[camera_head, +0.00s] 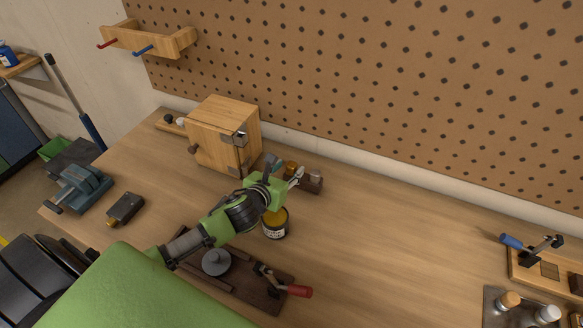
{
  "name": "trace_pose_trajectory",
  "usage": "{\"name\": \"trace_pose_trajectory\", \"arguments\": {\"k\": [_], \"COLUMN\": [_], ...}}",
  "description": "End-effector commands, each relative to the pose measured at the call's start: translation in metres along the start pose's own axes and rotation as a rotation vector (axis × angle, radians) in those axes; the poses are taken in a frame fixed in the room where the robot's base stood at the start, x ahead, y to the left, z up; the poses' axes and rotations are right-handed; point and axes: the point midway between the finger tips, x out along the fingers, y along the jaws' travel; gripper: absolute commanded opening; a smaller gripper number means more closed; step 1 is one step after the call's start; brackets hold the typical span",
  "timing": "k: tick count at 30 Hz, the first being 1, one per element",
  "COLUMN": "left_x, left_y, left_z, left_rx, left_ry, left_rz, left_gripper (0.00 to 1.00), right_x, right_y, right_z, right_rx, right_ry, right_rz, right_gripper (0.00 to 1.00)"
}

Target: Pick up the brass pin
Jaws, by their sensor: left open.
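My left gripper (284,168) reaches in from the lower left over the middle of the bench and is open. A small brass-coloured piece (291,166) shows just beyond and between its fingertips; it may be the brass pin, but it is too small and too covered to tell its shape. It appears by a dark wooden block (312,184), which the gripper partly hides. I cannot tell whether the fingers touch it. My right gripper is not in view.
A wooden box (224,133) stands left of the gripper. A yellow-topped tin (275,225) is just below it. A dark board with a red-handled clamp (285,288) lies nearer. A blue vise (80,188) stands far left. The bench to the right (410,240) is clear.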

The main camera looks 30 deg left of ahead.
Motion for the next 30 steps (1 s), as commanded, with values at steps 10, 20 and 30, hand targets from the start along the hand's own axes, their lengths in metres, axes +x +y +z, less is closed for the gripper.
{"name": "trace_pose_trajectory", "arguments": {"k": [10,20,30], "left_x": [0.033,0.034,0.034], "left_y": [0.001,0.001,0.001], "left_z": [-0.001,-0.002,-0.002], "left_rx": [0.0,0.0,0.0], "left_ry": [0.0,0.0,0.0], "left_rz": [0.0,-0.001,-0.001], "left_gripper": [0.4,0.22,0.0], "right_x": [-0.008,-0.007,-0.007], "right_y": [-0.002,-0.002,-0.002], "right_z": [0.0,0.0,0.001], "right_rx": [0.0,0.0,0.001], "right_ry": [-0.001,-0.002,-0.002], "right_rz": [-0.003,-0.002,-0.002], "right_gripper": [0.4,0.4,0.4]}}
